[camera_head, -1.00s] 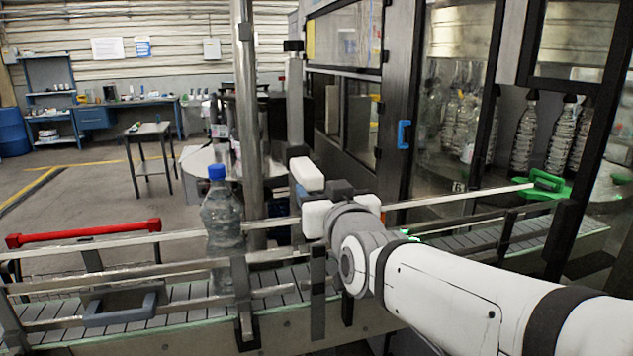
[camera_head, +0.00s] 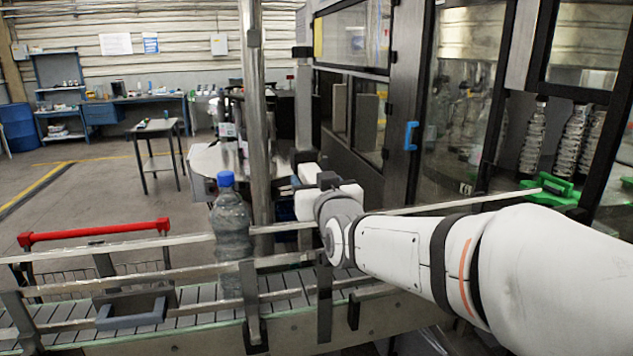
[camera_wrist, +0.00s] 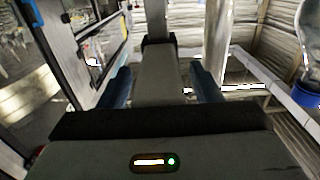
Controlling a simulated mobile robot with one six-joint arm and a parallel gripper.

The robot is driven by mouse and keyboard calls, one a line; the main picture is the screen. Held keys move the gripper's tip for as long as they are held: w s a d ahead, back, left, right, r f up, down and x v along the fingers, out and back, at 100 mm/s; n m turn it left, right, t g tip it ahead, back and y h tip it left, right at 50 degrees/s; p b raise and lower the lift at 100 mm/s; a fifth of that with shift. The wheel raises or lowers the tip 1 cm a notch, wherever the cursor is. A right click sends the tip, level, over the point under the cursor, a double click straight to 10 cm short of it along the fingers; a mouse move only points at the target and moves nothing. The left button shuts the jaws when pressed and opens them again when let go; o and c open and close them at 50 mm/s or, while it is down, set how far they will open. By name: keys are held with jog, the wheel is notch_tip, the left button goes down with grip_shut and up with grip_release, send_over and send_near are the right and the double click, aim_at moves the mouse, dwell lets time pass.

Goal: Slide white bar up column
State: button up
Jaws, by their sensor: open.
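The white bar (camera_head: 308,173) shows as a short pale block just in front of and above my gripper (camera_head: 322,190) in the head view. In the wrist view the bar (camera_wrist: 160,78) looks grey in shade and runs away from me to a dark clamp (camera_wrist: 158,41) on the upright column (camera_wrist: 155,15). The column (camera_head: 303,110) stands behind the bar in the head view. My gripper (camera_wrist: 160,88) is open, with one blue finger on each side of the bar and a visible gap on both sides. My gripper and wrist hide part of the bar in the head view.
A conveyor (camera_head: 190,310) with guide rails runs below, carrying a bottle with a blue cap (camera_head: 230,225) left of my gripper. A thick metal post (camera_head: 254,110) stands close left of the column. A glazed machine cabinet (camera_head: 460,110) is at right.

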grip_shut()
notch_tip(320, 180, up, 14)
jog(key=p, duration=0.4)
jog(key=shift+r, duration=0.2)
dwell(0.3)
grip_release()
jog(key=shift+f, duration=0.15)
jog(key=v, duration=0.7)
jog(key=shift+s, duration=0.4)
